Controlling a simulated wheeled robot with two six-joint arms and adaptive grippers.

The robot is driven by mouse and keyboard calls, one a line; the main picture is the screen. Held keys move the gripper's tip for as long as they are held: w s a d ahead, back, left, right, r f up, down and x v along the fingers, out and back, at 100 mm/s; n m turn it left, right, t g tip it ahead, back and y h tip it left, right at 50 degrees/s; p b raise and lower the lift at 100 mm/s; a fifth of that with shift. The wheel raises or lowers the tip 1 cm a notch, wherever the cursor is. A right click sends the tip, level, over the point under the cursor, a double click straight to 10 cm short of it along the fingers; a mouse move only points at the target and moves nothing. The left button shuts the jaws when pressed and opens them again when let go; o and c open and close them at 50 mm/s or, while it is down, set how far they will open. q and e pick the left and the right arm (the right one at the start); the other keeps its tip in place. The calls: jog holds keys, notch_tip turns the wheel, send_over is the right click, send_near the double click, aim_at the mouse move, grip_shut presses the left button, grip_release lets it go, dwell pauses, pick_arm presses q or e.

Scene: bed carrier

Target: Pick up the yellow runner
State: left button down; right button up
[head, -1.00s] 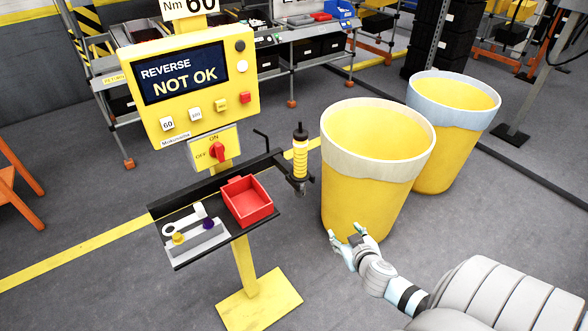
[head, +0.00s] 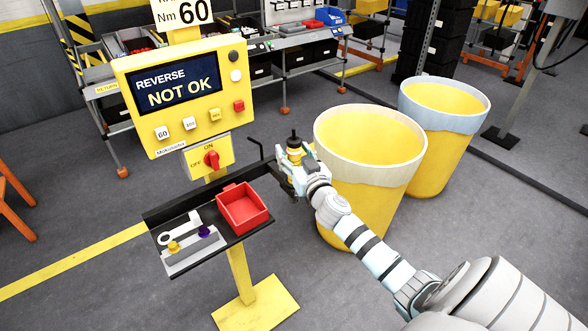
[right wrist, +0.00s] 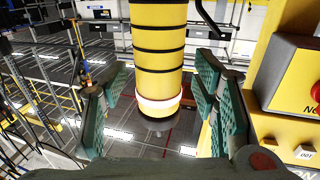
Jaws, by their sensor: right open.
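The yellow runner (head: 294,150) is a yellow upright cylinder with a black top, at the right end of the stand's black bar. In the head view my right gripper (head: 293,168) is at it and hides most of its body. In the right wrist view the runner (right wrist: 158,55) shows as a yellow cylinder with black rings and a pale band. It stands between the green finger pads of my open right gripper (right wrist: 160,105). Gaps show on both sides, so the pads look apart from it. My left gripper is out of view.
A yellow control box (head: 188,92) reads "REVERSE NOT OK" above a black tray with a red bin (head: 242,207) and a small grey fixture (head: 190,250). Two large yellow barrels (head: 370,180) (head: 440,150) stand close on the right, the nearer one beside my right arm.

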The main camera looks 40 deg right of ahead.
jog(key=shift+w+d+f, duration=0.1)
jog(key=shift+w, duration=0.15)
grip_shut()
dwell(0.3)
notch_tip(320, 180, up, 9)
jog(key=p, duration=0.3)
jog(key=shift+p, duration=0.4)
notch_tip(320, 180, up, 11)
jog(key=p, duration=0.1)
